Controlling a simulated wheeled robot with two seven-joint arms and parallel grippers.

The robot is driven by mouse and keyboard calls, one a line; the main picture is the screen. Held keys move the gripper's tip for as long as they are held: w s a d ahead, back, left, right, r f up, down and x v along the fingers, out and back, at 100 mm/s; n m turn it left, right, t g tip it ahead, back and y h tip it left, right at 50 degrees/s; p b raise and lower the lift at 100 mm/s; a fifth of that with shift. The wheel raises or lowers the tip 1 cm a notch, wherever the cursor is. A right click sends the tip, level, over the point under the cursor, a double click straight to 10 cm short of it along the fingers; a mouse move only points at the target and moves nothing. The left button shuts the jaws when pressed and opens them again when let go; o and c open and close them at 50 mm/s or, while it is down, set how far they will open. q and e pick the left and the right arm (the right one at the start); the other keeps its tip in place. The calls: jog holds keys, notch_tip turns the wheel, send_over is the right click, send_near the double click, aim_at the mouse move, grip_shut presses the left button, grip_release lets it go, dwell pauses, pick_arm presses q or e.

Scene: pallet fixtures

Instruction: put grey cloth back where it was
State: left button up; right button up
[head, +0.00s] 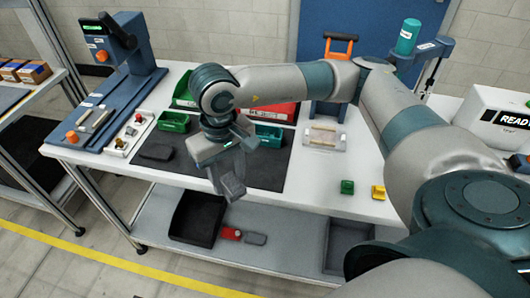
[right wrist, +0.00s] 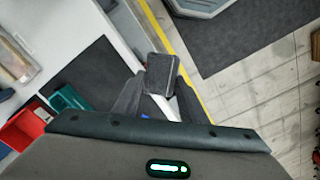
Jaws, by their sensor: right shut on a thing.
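My right gripper (head: 230,178) is shut on a small dark grey piece (head: 233,189), which looks like the grey cloth. It holds the piece in the air around the table's front edge. In the right wrist view, the grey piece (right wrist: 161,72) shows as a rounded rectangle between the two fingertips (right wrist: 158,95). Another flat dark grey piece (head: 157,152) lies on the left part of the dark mat (head: 187,155). A grey piece (head: 255,238) lies on the lower shelf beside a red item (head: 231,233). My left gripper is not in view.
The white table (head: 320,185) carries green bins (head: 173,122), a red bin (head: 284,112), a blue fixture (head: 122,95), and a green and a yellow block (head: 378,192). A black tray (head: 197,218) and a grey bin (head: 347,245) stand on the lower shelf.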

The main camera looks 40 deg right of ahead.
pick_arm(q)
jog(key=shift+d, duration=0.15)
pick_arm(e)
jog(key=shift+w+d, duration=0.15)
jog(key=shift+d, duration=0.15)
jog(key=shift+a, duration=0.1)
